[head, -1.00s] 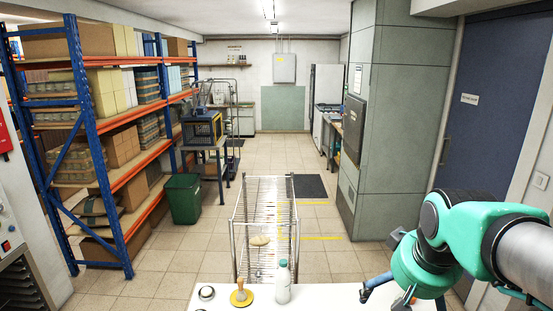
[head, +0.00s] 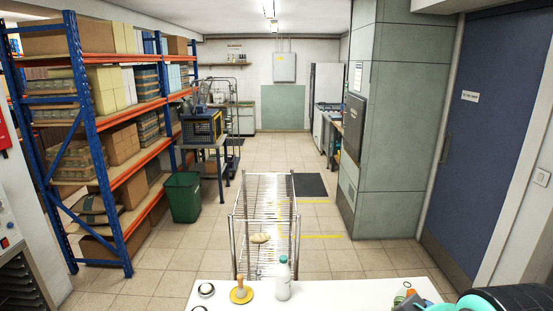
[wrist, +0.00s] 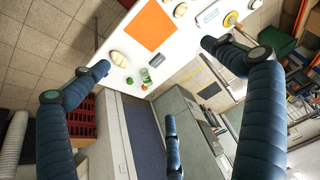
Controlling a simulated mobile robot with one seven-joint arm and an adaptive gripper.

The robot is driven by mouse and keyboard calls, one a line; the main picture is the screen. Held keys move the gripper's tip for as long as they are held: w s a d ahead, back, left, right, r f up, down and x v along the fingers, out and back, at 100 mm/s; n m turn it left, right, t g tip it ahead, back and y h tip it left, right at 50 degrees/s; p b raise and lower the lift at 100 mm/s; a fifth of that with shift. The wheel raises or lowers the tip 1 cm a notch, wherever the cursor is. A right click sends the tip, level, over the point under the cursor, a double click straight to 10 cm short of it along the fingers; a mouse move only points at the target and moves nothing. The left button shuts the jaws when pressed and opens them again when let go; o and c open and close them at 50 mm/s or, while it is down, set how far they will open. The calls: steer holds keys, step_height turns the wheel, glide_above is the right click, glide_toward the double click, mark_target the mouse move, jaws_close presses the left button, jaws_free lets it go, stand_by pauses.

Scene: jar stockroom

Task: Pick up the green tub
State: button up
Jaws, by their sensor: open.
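In the wrist view a small green tub-like item (wrist: 145,75) stands on the white table near its edge, with another small green piece close by. I cannot tell clearly which is the tub. In the head view a small green item (head: 399,300) shows at the table's right end, partly hidden by neighbouring things and my arm. My gripper (wrist: 158,70) has its blue fingers spread wide and empty, above the table with the green items between the fingers in the picture.
The white table (head: 330,293) also holds a white bottle (head: 283,281), a yellow-based wooden-handled item (head: 241,291) and a small round jar (head: 206,290). An orange mat (wrist: 150,27) and a pale rounded object (wrist: 117,57) lie near the green items. A wire rack (head: 265,185) stands beyond.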

steer(key=c, duration=1.2)
steer(key=shift+o, duration=0.2)
steer(key=shift+w+r, duration=0.1)
steer(key=shift+w, duration=0.05)
